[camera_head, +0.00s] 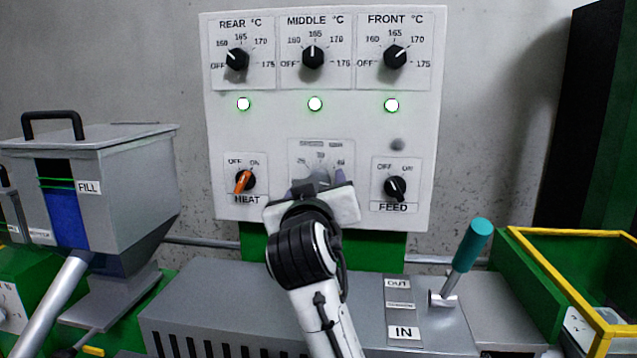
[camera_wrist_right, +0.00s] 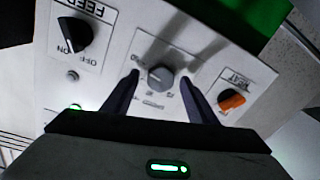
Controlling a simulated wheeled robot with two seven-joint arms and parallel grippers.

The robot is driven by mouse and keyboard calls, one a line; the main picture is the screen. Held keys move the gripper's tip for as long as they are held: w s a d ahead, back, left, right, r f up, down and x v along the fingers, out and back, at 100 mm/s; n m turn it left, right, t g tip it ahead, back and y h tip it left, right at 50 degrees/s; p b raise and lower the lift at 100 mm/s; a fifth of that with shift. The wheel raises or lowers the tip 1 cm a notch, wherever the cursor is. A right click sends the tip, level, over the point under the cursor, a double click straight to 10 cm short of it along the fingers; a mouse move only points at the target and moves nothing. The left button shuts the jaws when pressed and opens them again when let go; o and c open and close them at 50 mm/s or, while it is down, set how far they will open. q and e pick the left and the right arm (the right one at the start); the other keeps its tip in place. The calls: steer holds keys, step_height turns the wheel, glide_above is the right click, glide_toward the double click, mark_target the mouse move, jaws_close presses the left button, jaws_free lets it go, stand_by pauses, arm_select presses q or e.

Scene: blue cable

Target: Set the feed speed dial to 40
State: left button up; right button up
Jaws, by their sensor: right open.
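The feed speed dial (camera_wrist_right: 160,77) is a grey knob on a white plate in the lower middle of the panel. In the head view my right gripper (camera_head: 320,188) covers the knob, and only the top of its scale plate (camera_head: 321,150) shows, with small blurred numbers. In the right wrist view, which is turned upside down, my right gripper (camera_wrist_right: 160,80) is open, with one dark finger on each side of the knob. Gaps show between the fingers and the knob. The dial's setting cannot be read. My left gripper is not in view.
The orange HEAT switch (camera_head: 244,181) is left of the dial and the black FEED switch (camera_head: 395,188) right of it. Three black temperature knobs, the middle one (camera_head: 312,57) among them, sit above lit green lamps. A teal-handled lever (camera_head: 472,245) stands at lower right.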

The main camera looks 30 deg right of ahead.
steer(key=shift+w+d, duration=0.25)
steer(key=shift+w, duration=0.1)
